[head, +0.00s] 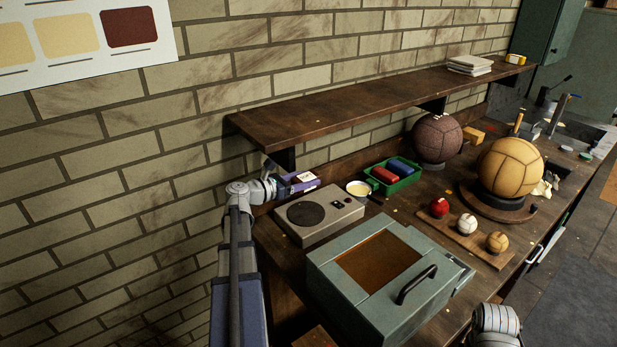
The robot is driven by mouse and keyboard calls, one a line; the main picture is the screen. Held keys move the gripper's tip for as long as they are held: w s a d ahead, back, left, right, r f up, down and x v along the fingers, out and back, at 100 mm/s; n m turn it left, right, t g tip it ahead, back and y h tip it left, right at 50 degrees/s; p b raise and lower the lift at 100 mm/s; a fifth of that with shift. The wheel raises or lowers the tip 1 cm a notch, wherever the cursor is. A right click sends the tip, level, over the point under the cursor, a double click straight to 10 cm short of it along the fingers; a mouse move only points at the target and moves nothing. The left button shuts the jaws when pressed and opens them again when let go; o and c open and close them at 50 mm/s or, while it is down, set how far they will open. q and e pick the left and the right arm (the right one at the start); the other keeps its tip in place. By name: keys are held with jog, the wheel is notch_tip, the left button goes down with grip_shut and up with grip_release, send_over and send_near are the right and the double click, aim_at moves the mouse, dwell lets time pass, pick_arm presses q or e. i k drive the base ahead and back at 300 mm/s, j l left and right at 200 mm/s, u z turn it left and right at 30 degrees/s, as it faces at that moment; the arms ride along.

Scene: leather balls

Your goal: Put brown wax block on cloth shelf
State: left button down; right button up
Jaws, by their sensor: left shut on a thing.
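My left gripper (300,183) is by the wall, just below the near end of the long dark wooden shelf and above the back of the bench. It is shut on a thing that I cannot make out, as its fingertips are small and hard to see. I cannot pick out a brown wax block for certain. The shelf (340,100) runs along the brick wall, with a stack of folded pale cloths (470,64) near its far end. My right gripper is out of view; only a piece of my right arm shows at the bottom.
A grey box with a round dark plate (340,207) sits beside my left gripper. A teal cabinet (345,290) fills the bench front. The shelf's near and middle parts are bare.

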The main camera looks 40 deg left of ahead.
aim_at(372, 103)
jog(key=k+j+z, duration=0.1)
jog(key=k+j, duration=0.35)
jog(key=k+j+u, duration=0.1)
jog(key=k+j, duration=0.25)
jog(key=j, duration=0.1)
